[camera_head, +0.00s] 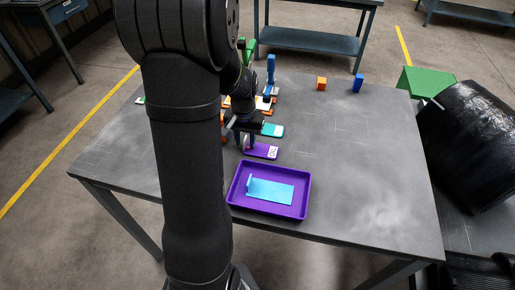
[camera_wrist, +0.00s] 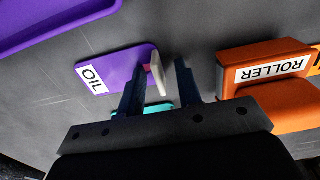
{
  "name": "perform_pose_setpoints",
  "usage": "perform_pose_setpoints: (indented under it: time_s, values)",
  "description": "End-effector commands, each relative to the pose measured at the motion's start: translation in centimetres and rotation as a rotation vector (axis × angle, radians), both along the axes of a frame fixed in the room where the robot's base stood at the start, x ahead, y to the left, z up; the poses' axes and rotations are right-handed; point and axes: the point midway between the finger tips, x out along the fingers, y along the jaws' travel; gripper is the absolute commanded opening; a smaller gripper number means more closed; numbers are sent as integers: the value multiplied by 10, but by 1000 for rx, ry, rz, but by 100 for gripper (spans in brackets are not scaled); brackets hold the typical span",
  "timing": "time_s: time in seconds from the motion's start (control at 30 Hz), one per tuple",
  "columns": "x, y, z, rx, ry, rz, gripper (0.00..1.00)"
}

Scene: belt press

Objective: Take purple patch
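The purple patch (camera_head: 262,151) is a flat plate with a white label, lying on the table just behind the purple tray (camera_head: 235,192). In the wrist view the patch (camera_wrist: 125,72) reads "OIL" and has a small upright tab (camera_wrist: 158,74) at its right end. My gripper (camera_wrist: 160,72) is open, with one dark blue finger on each side of the tab. I cannot tell whether either finger touches it. In the head view my gripper (camera_head: 244,140) is over the patch's left end and hides part of it.
The tray holds a light blue patch (camera_head: 272,192). A teal patch (camera_head: 272,130) lies just behind the purple one. An orange block labelled "ROLLER" (camera_wrist: 235,62) stands close to my right finger. An orange cube (camera_head: 321,83) and blue block (camera_head: 358,83) stand farther back. The table's right side is clear.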

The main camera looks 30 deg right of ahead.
Motion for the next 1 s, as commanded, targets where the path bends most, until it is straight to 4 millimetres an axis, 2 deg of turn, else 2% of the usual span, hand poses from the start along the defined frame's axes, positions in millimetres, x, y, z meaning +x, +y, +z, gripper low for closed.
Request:
perform_pose_setpoints:
  time_s: [0.13,0.3,0.73,0.87,1.0]
  values:
    - [0,0,0,0,0,0,30]
    - [0,0,0,0,0,0,0]
    - [0,0,5,-1,-1,0,0]
    - [1,-1,16,-2,-2,0,0]
    - [1,-1,40,-4,-5,0,0]
